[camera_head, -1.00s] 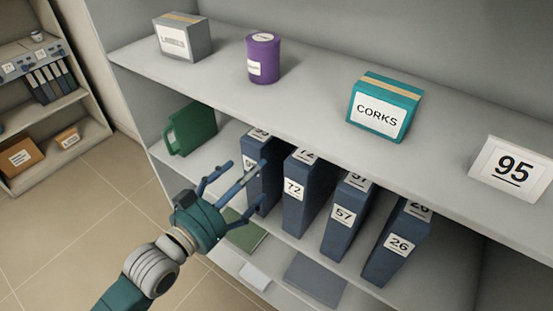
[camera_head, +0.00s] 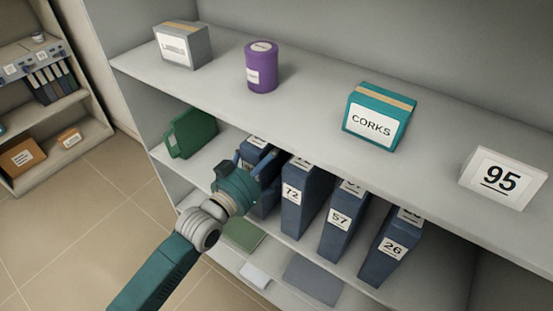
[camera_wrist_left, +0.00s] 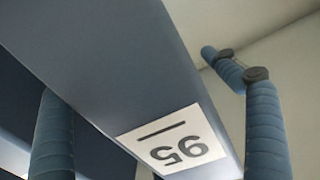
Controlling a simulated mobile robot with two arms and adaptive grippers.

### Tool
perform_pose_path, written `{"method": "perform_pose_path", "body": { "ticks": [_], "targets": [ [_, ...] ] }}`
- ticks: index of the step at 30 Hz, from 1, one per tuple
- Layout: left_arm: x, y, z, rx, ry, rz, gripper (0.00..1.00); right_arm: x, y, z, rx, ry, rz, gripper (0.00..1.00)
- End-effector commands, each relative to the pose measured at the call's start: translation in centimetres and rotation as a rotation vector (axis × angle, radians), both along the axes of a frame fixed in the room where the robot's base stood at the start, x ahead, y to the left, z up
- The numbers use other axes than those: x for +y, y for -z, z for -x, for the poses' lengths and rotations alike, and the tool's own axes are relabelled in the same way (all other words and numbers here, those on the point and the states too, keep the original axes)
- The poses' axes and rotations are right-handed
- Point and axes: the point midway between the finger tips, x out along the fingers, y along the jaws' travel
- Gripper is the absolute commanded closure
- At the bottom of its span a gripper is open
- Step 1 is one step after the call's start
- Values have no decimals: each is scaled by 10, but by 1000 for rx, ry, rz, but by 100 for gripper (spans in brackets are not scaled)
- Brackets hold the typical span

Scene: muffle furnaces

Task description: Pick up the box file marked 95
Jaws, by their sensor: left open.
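The box file marked 95 (camera_head: 254,156) is dark blue and stands upright at the left end of the row on the middle shelf. Its spine is mostly hidden behind my gripper in the head view. In the left wrist view the box file (camera_wrist_left: 110,60) fills the middle, and its white label, upside down, reads 95. My left gripper (camera_head: 257,168) is open at the front of this file. In the wrist view its blue fingers lie on both sides of the file. I cannot tell whether they touch it. My right gripper is not in view.
Box files marked 72 (camera_head: 303,195), 57 (camera_head: 343,218) and 26 (camera_head: 388,246) stand to the right. A green holder (camera_head: 191,133) stands to the left. The upper shelf (camera_head: 310,85) overhangs the files and bears a white card (camera_head: 502,178) reading 95.

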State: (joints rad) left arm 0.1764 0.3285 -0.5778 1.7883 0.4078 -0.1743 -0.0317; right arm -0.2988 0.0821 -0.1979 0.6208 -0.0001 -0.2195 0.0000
Motion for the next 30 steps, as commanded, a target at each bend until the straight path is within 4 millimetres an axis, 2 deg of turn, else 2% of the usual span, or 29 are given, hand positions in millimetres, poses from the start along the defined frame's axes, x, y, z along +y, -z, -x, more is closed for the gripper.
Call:
{"method": "perform_pose_path", "body": {
  "ticks": [8, 11, 18, 21, 30],
  "targets": [
    [-3, 1, -3, 2, 1, -1, 14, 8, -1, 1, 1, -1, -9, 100],
    [-3, 1, -3, 2, 1, -1, 30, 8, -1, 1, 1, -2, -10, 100],
    [-3, 1, -3, 2, 1, -1, 77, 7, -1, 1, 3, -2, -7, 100],
    [-3, -1, -4, -2, 1, 2, 94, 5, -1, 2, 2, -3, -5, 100],
    [-3, -3, -4, -2, 1, 2, 94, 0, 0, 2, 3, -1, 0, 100]
  ]
}}
